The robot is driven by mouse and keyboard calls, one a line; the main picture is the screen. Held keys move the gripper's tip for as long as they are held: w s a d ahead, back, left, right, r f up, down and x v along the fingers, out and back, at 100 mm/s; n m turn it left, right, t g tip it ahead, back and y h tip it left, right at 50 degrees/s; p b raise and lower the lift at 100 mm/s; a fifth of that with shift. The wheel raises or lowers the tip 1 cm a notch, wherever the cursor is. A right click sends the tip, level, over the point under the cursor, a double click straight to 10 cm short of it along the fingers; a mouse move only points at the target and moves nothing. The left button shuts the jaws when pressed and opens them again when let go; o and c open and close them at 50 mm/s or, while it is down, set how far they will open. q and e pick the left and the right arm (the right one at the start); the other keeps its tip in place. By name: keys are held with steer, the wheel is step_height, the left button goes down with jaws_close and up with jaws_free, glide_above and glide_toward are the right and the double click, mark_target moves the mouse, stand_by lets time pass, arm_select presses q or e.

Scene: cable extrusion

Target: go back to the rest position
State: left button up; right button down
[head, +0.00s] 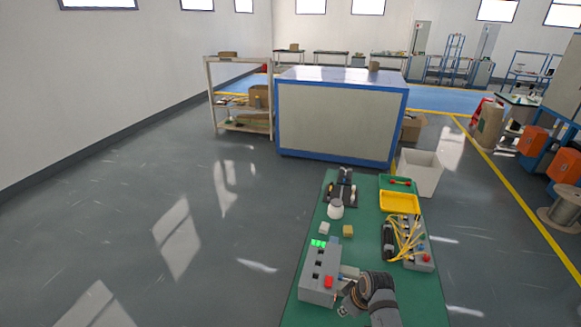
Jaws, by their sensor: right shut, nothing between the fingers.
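My right gripper (346,299) shows at the bottom of the head view, at the end of my dark grey arm. It is low over the green table, close to the right side of a grey control box (318,276). The gripper is shut and empty. The box has green lights on top and a red button at its lower right. Whether the gripper touches the box cannot be told. My left gripper is not in view.
The green table (334,236) also holds a black device (341,187), a white rounded part (335,209), small blocks (348,230), a yellow tray (399,203), a green tray (384,183) and a unit with yellow cables (417,257). A white bin (421,175) stands behind. The left floor is clear.

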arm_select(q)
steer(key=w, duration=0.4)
arm_select(e)
steer(key=s+d+r+m+h, duration=0.1)
steer(key=s+d+r+m, duration=0.15)
steer(key=s, duration=0.35)
steer(key=s+d+r+m+t+h, duration=0.1)
steer(key=s+d+r+m, duration=0.1)
steer(key=s+d+r, duration=0.3)
steer(key=s+d+r+m+h, duration=0.1)
steer(key=s+r+m, duration=0.15)
steer(key=s, duration=0.35)
steer(key=s+d+f+g+b, duration=0.15)
steer(key=f+b, duration=0.25)
steer(key=f, duration=1.4)
steer(key=s+d+f+b, duration=0.15)
steer(key=f+b, duration=0.25)
steer(key=f, duration=1.5)
arm_select(q)
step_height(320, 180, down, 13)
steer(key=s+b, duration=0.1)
steer(key=b, duration=0.4)
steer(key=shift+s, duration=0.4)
arm_select(e)
steer(key=s+f, duration=1.8)
steer(key=f, duration=0.1)
steer(key=shift+m+g, duration=0.3)
steer(key=shift+g, duration=0.15)
